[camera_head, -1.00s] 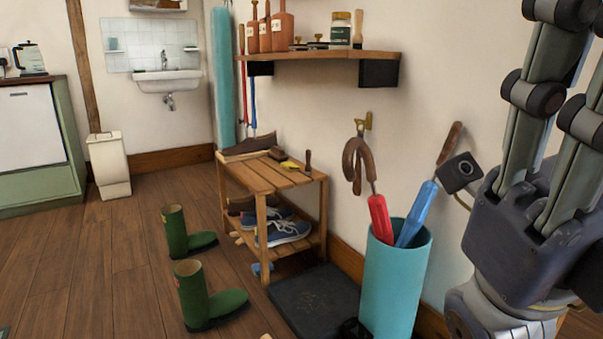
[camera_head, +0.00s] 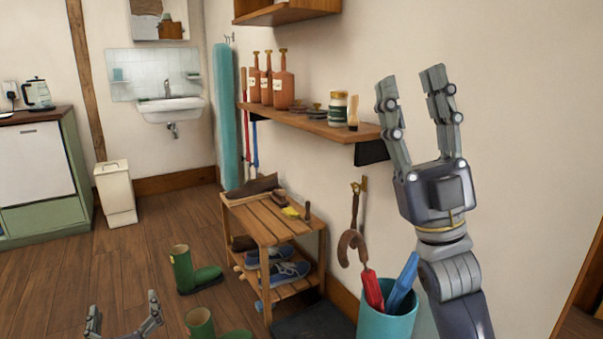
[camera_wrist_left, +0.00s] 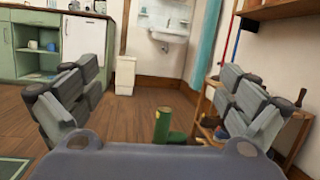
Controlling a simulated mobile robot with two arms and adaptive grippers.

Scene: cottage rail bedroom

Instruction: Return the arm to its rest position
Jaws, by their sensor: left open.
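My right gripper (camera_head: 412,80) is raised at the right of the head view, in front of the wall and beside the right end of the shelf. Its two grey fingers point up and stand apart, with nothing between them. My left gripper (camera_head: 122,306) shows only its fingers at the bottom left edge of the head view, over the floor. In the left wrist view, its fingers are spread wide and empty. A green boot (camera_wrist_left: 163,125) shows beyond them there.
A wall shelf (camera_head: 315,122) holds bottles and jars. Below it are a wooden shoe rack (camera_head: 262,225) and a teal umbrella stand (camera_head: 385,325). Green boots (camera_head: 190,270) stand on the floor. A white bin (camera_head: 116,195) is further back. The floor at left is mostly clear.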

